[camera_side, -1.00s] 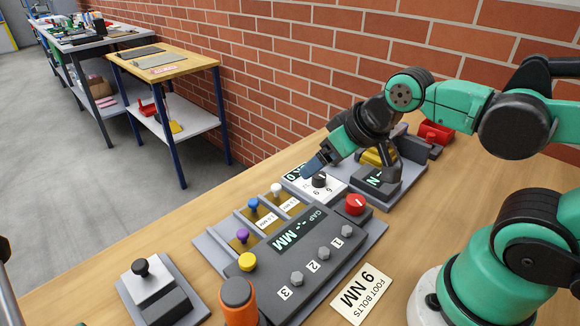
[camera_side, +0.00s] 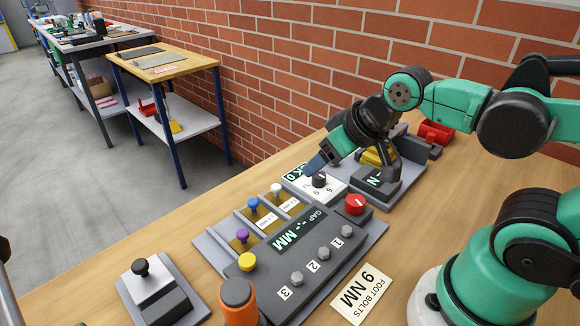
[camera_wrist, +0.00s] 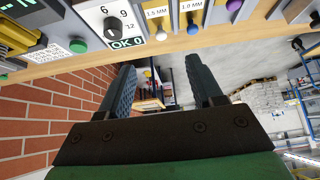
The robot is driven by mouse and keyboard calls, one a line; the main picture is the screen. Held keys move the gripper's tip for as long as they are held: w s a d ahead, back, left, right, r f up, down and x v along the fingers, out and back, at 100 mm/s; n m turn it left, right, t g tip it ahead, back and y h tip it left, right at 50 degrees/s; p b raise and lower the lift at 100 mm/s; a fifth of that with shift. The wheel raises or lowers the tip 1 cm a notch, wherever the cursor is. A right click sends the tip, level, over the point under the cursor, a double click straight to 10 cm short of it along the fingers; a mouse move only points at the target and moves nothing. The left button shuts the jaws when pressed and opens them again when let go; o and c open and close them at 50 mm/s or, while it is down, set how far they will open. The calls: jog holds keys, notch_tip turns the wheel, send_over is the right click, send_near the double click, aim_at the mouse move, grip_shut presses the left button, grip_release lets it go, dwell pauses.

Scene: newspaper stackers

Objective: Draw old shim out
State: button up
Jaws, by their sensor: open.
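My gripper (camera_side: 318,162) is open and empty above the dial panel (camera_side: 328,191); its two dark fingers (camera_wrist: 165,88) stand apart in the wrist view. The dark panel with the "GAP -- MM" display (camera_side: 290,238) has bolts marked 1, 2 and 3. Labels 1.5 MM (camera_wrist: 157,13) and 1.0 MM (camera_wrist: 191,6) show in the wrist view. I cannot tell which shim is the old one.
A red knob (camera_side: 355,204) sits at the panel's corner. An orange cylinder (camera_side: 238,300) and a grey block with a black knob (camera_side: 142,268) stand in front. The brick wall (camera_side: 300,70) runs behind.

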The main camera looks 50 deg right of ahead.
jog(key=n+g, duration=0.2)
jog(key=g, duration=0.5)
send_over(242, 232)
jog(key=f, duration=0.4)
jog(key=shift+s+d+f, duration=0.1)
jog(key=shift+d+f, duration=0.2)
jog(key=shift+f, duration=0.1)
jog(key=shift+a+f, duration=0.35)
jog(key=shift+f, duration=2.75)
grip_shut()
